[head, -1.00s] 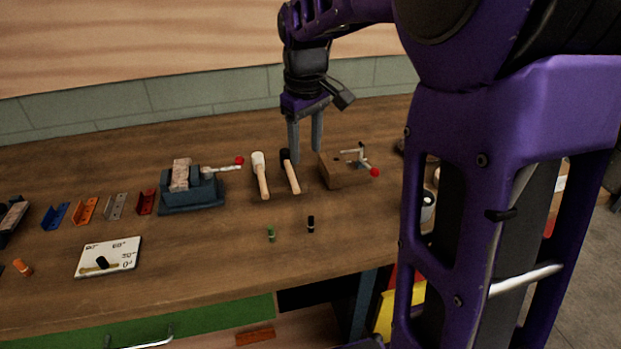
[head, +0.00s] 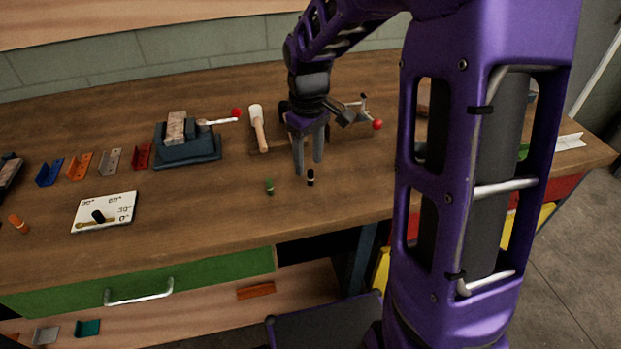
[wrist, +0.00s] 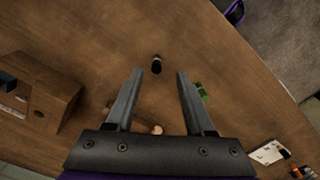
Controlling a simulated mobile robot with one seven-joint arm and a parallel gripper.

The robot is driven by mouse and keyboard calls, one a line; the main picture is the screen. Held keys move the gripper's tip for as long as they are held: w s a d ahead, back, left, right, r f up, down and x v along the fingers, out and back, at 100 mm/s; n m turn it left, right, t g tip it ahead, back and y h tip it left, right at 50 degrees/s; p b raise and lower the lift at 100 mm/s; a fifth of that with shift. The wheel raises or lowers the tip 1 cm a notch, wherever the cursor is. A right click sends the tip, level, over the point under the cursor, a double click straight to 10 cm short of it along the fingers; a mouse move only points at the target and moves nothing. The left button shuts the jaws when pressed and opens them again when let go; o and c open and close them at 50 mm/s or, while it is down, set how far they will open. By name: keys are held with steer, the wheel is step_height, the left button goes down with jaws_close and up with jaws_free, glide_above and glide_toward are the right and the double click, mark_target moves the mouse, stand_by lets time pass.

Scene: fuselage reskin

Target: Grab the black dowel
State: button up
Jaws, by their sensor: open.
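The black dowel (head: 310,177) stands upright on the wooden bench, with a pale band near its base. In the wrist view the black dowel (wrist: 156,65) shows ahead of the fingertips, roughly midway between them. My gripper (head: 308,170) is open and empty, pointing down, behind and above the dowel in the head view. In the wrist view its two fingers (wrist: 160,72) are spread apart, and neither appears to touch the dowel. The green dowel (head: 269,187) stands just left of the black one. It also shows by the right finger in the wrist view (wrist: 202,91).
A pale mallet (head: 258,130) and a vise (head: 190,146) lie to the left. A wooden block (wrist: 40,95) is left in the wrist view. Bare bench surrounds the dowels.

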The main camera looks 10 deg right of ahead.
mark_target(311, 171)
steer(key=f, duration=0.3)
steer(key=f+b, duration=0.1)
steer(key=f, duration=0.1)
steer(key=shift+w+d, duration=0.1)
steer(key=shift+d, duration=0.15)
jaws_close()
